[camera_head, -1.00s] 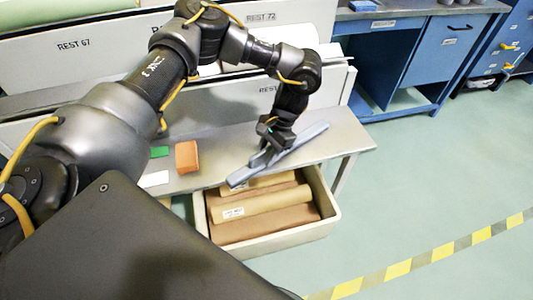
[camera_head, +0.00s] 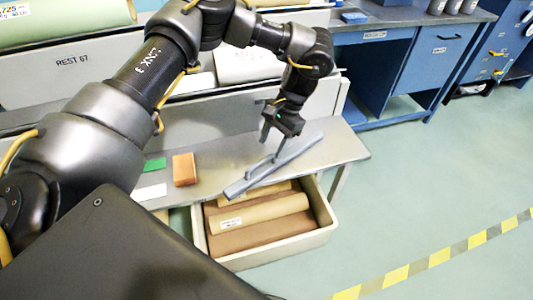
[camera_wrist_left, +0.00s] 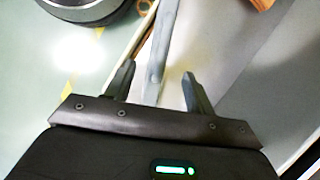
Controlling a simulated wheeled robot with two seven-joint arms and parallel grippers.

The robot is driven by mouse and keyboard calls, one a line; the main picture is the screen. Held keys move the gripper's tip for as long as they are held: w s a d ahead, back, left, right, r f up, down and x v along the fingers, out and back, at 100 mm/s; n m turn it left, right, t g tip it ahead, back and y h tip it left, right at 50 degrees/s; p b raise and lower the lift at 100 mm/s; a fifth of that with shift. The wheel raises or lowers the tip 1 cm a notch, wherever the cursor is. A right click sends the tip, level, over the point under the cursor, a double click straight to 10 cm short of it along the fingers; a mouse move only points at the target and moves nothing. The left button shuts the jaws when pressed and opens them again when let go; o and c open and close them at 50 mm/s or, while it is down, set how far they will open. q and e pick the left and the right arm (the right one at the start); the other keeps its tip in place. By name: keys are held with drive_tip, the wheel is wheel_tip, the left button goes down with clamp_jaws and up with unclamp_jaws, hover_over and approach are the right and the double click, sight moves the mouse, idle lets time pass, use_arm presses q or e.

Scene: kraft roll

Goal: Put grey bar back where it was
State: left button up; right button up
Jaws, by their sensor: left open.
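The grey bar (camera_head: 245,181) lies slantwise on the grey bench top, with its near left end at the front edge above the open drawer. My left gripper (camera_head: 271,147) is open and empty, just above and behind the bar, fingers pointing down. In the left wrist view the bar (camera_wrist_left: 160,45) runs away from between the two spread fingers (camera_wrist_left: 159,78), and I cannot tell the exact gap. My right gripper is not in view.
An open drawer (camera_head: 327,222) with brown paper rolls (camera_head: 262,214) juts out below the bench (camera_head: 345,150). An orange block (camera_head: 184,169), a green card (camera_head: 154,164) and a white card (camera_head: 150,192) lie left on the bench. Blue cabinets (camera_head: 384,65) stand behind right. The floor at right is clear.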

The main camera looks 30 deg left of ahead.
use_arm(q)
drive_tip(key=shift+v, duration=1.65)
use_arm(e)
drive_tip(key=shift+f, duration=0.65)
